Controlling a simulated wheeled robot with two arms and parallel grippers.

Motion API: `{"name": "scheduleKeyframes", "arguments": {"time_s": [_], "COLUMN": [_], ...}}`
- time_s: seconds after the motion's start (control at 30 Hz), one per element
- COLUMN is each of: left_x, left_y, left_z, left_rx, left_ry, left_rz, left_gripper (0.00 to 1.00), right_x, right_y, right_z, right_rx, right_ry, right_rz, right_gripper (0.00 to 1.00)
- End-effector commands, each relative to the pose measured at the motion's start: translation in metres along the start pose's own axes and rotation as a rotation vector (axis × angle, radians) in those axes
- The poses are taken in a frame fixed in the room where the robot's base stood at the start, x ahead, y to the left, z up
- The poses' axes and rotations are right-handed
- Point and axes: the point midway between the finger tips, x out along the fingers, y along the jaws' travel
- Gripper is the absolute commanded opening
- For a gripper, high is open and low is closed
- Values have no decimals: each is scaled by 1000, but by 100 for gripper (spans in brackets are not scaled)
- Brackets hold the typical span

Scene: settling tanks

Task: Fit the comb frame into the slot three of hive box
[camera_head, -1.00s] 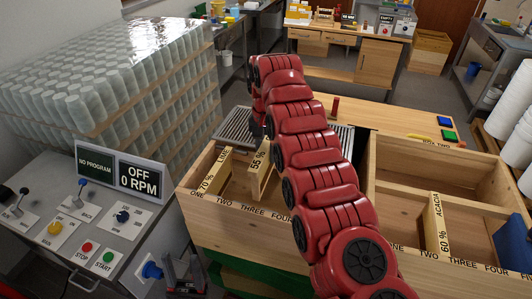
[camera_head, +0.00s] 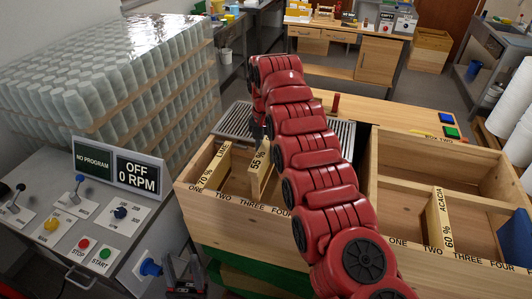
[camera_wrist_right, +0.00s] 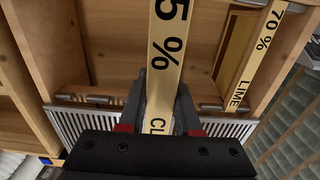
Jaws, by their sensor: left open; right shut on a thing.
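The comb frame labelled 55 % (camera_head: 258,172) is in the left compartment of the hive box (camera_head: 232,222), with its near end by the word THREE on the front rim. How deep it sits I cannot tell. In the right wrist view my right gripper (camera_wrist_right: 160,105) is shut on this frame (camera_wrist_right: 167,45), its black fingers on either side and its lower label partly covered. In the head view my red right arm hides most of that gripper. My left gripper (camera_head: 184,274) is open and empty, low in front of the box beside the control desk.
A LIME 70 % frame (camera_head: 212,168) stands left of the held one, near ONE; it also shows in the wrist view (camera_wrist_right: 255,55). An ACACIA 60 % frame (camera_head: 439,218) stands in box two (camera_head: 405,240). A control desk (camera_head: 75,240) and stacked jars (camera_head: 110,80) stand left.

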Motion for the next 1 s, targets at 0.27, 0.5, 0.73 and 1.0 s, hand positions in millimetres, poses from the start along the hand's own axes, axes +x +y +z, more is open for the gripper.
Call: {"name": "scheduleKeyframes", "arguments": {"time_s": [0.27,0.5,0.73,1.0], "left_x": [-7,-13,-18,-24], "left_y": [0,1,1,1], "left_z": [1,2,3,4], "left_rx": [0,0,0,0], "left_ry": [0,0,0,0], "left_rz": [0,0,0,0], "left_gripper": [50,50,50,50], "right_x": [7,13,18,25], "right_y": [0,0,0,0], "right_z": [0,0,0,0], "right_rx": [0,0,0,0], "right_ry": [2,1,1,1], "right_rz": [-1,-1,-1,-1], "right_gripper": [0,0,0,0]}}
